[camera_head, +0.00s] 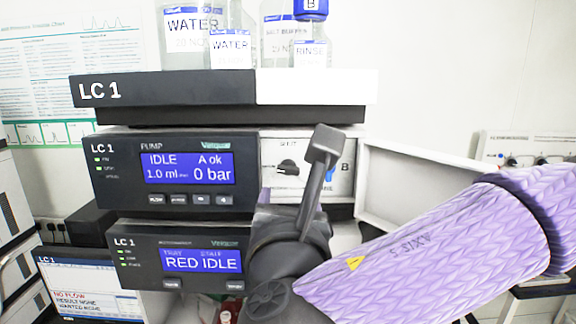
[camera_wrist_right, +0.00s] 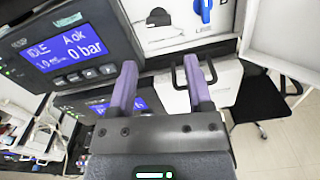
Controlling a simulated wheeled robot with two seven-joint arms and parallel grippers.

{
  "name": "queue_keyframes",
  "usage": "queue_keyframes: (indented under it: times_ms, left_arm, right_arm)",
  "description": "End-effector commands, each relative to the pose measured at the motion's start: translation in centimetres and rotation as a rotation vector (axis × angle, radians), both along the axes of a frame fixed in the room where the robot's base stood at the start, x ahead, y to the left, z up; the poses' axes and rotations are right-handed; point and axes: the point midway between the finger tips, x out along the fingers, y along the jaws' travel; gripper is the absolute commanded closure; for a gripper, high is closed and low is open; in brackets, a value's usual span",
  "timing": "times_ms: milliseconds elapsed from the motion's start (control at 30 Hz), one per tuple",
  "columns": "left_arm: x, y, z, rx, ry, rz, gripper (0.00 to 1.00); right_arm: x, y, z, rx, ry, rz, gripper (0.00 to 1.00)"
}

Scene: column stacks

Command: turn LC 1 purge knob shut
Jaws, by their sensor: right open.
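The LC 1 pump module (camera_head: 180,200) shows IDLE and 0 bar. On its pale right panel is a black knob (camera_head: 288,168) with its bar lying roughly sideways and a label that seems to read SHUT above it. The knob also shows at the top of the right wrist view (camera_wrist_right: 158,17). My right gripper (camera_head: 322,147) is in front of the panel, just right of the black knob, and partly hides the panel. In the right wrist view its two fingers (camera_wrist_right: 160,66) are apart with nothing between them, below the knob. My left gripper is not in view.
A blue knob (camera_head: 331,174) sits right of the black one, close to my fingers; it also shows in the wrist view (camera_wrist_right: 203,9). An open white door (camera_head: 410,190) stands at the right. Bottles (camera_head: 190,35) stand on top. A second module (camera_head: 175,260) is below.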

Motion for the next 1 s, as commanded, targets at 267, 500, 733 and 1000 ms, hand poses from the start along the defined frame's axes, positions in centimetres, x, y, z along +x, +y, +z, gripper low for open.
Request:
queue_keyframes:
  times_ms: [267,500,733,1000]
  left_arm:
    - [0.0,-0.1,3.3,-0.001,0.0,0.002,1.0]
    - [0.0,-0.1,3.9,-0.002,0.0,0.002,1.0]
    - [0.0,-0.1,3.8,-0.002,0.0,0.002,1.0]
    - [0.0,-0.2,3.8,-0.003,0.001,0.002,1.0]
  right_arm:
    - [6.2,0.0,0.4,0.002,0.0,0.0,0.35]
    - [8.2,0.0,0.1,0.005,0.0,0.002,0.35]
    - [8.3,0.0,0.0,0.006,0.0,0.003,0.35]
    - [8.3,0.0,0.0,0.006,0.001,0.002,0.9]
